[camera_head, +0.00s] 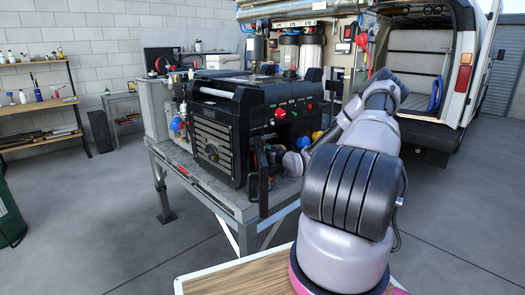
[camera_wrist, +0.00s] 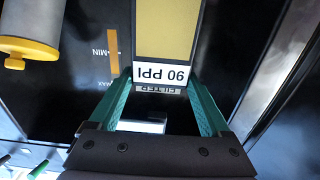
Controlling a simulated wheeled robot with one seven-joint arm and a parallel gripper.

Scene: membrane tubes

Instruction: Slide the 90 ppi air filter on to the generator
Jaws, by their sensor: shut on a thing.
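The generator (camera_head: 240,120) is a black boxed machine with a slatted front on a metal table. In the wrist view, the 90 ppi air filter (camera_wrist: 167,32) has a yellow face in a dark frame, with an upside-down white "90 PPI" label. My gripper (camera_wrist: 160,82) has green fingers on either side of its labelled end and is shut on it. A black panel (camera_wrist: 70,75) with an orange MIN/MAX strip lies beside it. In the head view my arm reaches to the generator's right front side; the filter is hard to make out there. Whether it is seated cannot be told.
A yellow-ended grey cylinder (camera_wrist: 28,35) stands left of the filter in the wrist view. Red, blue and yellow fittings surround the generator. An open van (camera_head: 430,75) stands at the right; floor lies clear between.

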